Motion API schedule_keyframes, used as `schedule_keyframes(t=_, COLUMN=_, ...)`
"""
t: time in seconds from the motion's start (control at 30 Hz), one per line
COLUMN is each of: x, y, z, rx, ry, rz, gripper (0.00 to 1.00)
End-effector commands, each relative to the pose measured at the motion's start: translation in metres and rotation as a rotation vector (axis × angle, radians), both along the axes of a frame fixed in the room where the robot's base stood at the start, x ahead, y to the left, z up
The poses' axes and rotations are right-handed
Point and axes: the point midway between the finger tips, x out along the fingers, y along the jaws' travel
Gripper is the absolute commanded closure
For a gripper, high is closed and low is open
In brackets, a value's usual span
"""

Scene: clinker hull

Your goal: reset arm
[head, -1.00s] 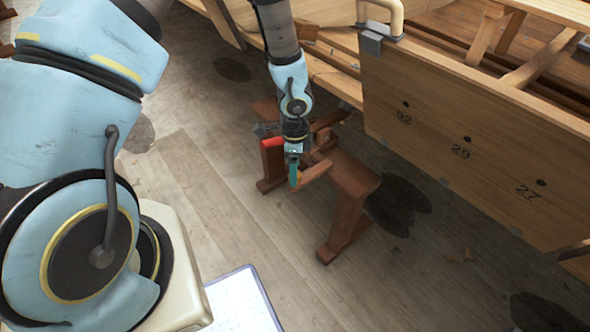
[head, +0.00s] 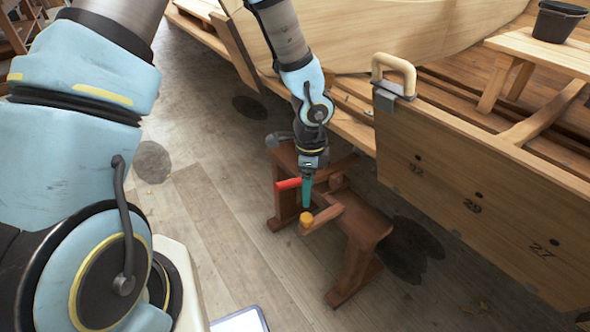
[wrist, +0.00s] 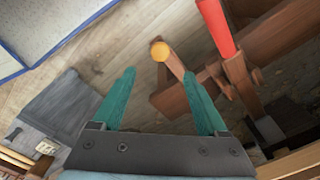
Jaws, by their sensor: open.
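My gripper (head: 307,192) hangs over a low reddish-brown wooden stand (head: 366,226) beside the boat. In the wrist view its two teal fingers (wrist: 158,100) are spread apart with nothing between them. A wooden bar with an orange-yellow end (head: 306,219) sticks out from the stand, just below the fingertips in the head view. That orange end also shows in the wrist view (wrist: 160,51), beyond and between the fingertips. A red handle (head: 288,184) is at the stand, left of the gripper in the head view; it shows at the top right of the wrist view (wrist: 216,27).
The planked hull (head: 400,38) and a wooden panel (head: 470,190) with a pale clamp handle (head: 395,70) stand to the right. A black bucket (head: 558,20) sits on a bench. A white board (head: 240,322) is at the bottom. Open floor (head: 215,190) lies left of the stand.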

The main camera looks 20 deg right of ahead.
Motion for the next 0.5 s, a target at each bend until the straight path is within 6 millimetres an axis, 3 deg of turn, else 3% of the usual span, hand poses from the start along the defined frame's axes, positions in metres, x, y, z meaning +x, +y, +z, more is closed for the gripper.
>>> schedule_keyframes(t=0.17, x=0.002, y=0.001, z=0.002, rx=0.000, ry=-0.001, rz=0.009, gripper=0.24)
schedule_keyframes(t=0.27, x=0.014, y=0.014, z=0.016, rx=0.006, ry=-0.014, rz=0.082, gripper=0.24)
schedule_keyframes(t=0.37, x=0.039, y=0.046, z=0.046, rx=0.016, ry=-0.039, rz=0.261, gripper=0.24)
schedule_keyframes(t=0.5, x=0.076, y=0.117, z=0.107, rx=0.024, ry=-0.078, rz=0.666, gripper=0.24)
